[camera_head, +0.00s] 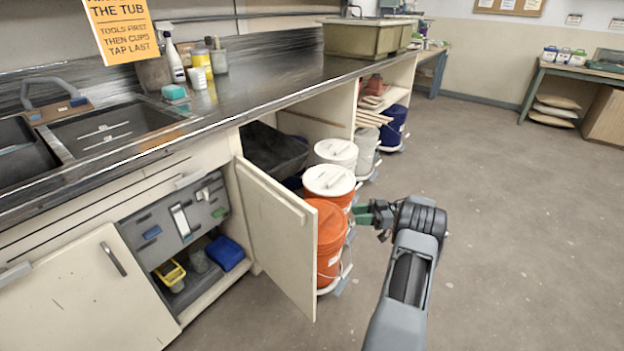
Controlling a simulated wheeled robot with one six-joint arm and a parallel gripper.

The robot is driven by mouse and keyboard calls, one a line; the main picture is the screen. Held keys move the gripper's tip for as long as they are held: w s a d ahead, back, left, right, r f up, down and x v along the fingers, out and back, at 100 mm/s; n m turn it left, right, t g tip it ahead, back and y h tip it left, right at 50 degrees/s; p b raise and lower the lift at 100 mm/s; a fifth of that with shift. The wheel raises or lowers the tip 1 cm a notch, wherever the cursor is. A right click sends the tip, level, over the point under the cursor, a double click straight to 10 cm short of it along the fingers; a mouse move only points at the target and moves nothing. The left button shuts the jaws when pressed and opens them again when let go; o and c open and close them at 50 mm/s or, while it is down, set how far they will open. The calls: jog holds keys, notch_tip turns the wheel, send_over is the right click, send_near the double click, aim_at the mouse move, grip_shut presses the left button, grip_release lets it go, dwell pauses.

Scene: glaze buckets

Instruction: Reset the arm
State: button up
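My gripper (366,214) is at the end of my grey arm, right of the middle of the head view, with green fingers pointing left. It is beside the orange bucket (329,245) and the white-lidded bucket (329,181), close to the open cabinet. I cannot tell whether the fingers touch a bucket. The fingers are small and partly overlap each other, so their opening is unclear. No object shows clearly held in them.
An open cabinet door (277,238) juts out left of the orange bucket. More buckets, such as a blue one (394,127), stand farther along under the counter (262,86). The floor (510,220) to the right is clear. A table (585,72) stands at the back right.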

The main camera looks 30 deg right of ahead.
jog(key=w+d+f+m+t+h, duration=0.4)
jog(key=w+d+f+t+h, duration=0.15)
jog(key=h, duration=0.25)
jog(key=w+d+r+m+h+p, duration=0.25)
jog(key=d+m+h, duration=0.3)
jog(key=h, duration=0.45)
jog(key=s+a+r+m+g+p, duration=0.1)
jog(key=s+a+r+g+p, duration=0.2)
jog(key=s+a+r+p, duration=0.4)
jog(key=s+a+r+m+g+y+p, duration=0.1)
jog(key=s+a+r+g+p, duration=0.2)
jog(key=a+r, duration=1.5)
jog(key=s+a+r+m+g+p, duration=0.1)
jog(key=s+a+r+g+p, duration=0.2)
jog(key=s+a+r+p, duration=0.8)
jog(key=s+a+r, duration=0.2)
jog(key=s+a, duration=0.2)
jog(key=s, duration=0.1)
jog(key=shift+s+r+m, duration=0.2)
jog(key=shift+s+m, duration=0.15)
